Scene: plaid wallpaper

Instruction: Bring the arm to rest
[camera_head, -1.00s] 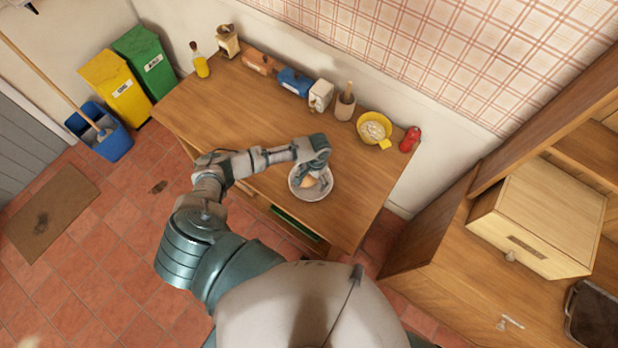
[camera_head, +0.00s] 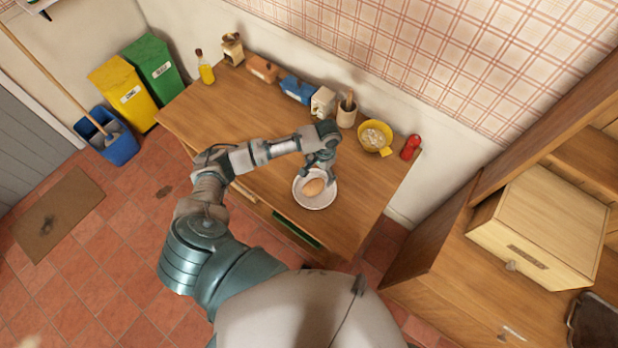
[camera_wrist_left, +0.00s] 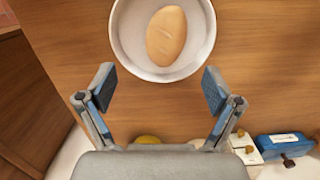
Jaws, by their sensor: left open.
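My left gripper (camera_head: 318,172) is above the far rim of a white bowl on the wooden table. In the left wrist view my left gripper (camera_wrist_left: 158,90) has its two fingers spread wide with nothing between them. The white bowl (camera_head: 316,204) holds a brown bread loaf (camera_head: 313,187). The wrist view shows the bowl (camera_wrist_left: 125,45) and the loaf (camera_wrist_left: 166,36) beyond the fingertips, apart from them. My right gripper is in neither view.
The wooden table (camera_head: 225,125) has clear room at its left. Along its back stand an oil bottle (camera_head: 206,72), boxes, a utensil pot (camera_head: 346,113), a yellow bowl (camera_head: 375,137) and a red bottle (camera_head: 411,147). A wooden cabinet (camera_head: 540,225) stands at right.

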